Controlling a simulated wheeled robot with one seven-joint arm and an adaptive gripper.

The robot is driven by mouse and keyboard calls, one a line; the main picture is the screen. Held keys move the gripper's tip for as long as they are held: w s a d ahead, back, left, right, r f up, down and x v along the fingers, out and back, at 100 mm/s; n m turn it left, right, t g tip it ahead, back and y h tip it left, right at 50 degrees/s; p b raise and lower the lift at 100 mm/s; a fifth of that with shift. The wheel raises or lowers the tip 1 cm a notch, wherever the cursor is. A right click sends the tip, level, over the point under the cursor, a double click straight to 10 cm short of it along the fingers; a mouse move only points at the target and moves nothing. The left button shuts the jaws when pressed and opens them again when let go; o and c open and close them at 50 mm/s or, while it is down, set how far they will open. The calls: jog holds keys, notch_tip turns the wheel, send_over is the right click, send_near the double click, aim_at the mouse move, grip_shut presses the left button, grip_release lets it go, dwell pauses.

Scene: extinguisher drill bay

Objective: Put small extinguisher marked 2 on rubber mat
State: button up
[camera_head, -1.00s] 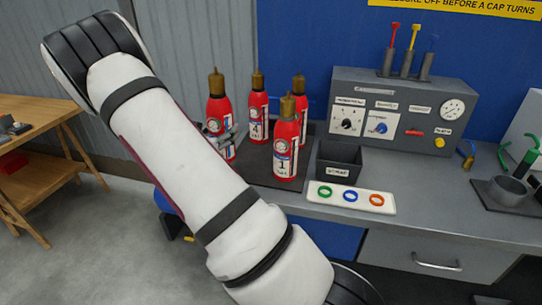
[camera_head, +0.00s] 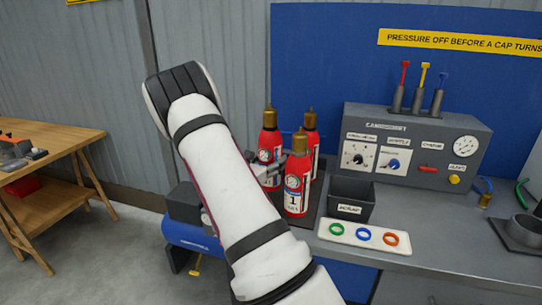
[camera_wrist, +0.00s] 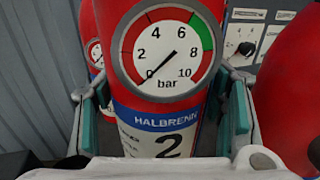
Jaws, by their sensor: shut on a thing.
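Small red extinguisher 2 (camera_wrist: 165,100) fills the middle of the wrist view, with its gauge and number facing me. My gripper (camera_wrist: 165,125) is shut on its body, one finger on each side. In the head view, the held extinguisher (camera_head: 270,128) appears behind my arm, its lower part hidden by my arm and gripper (camera_head: 270,172). Extinguisher 1 (camera_head: 296,198) stands upright just to its right on a dark mat (camera_head: 305,223). Whether the held base touches the mat is hidden.
Another red extinguisher (camera_head: 311,121) stands behind. The wrist view shows red bodies close on the right (camera_wrist: 290,90) and behind left (camera_wrist: 95,50). A dark bin (camera_head: 352,196), a white ring tray (camera_head: 363,236) and a grey control panel (camera_head: 415,145) are to the right.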

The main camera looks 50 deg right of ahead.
jog(key=shift+f, duration=2.1)
jog(key=o, duration=2)
jog(key=shift+f, duration=0.25)
jog(key=shift+c, duration=0.2)
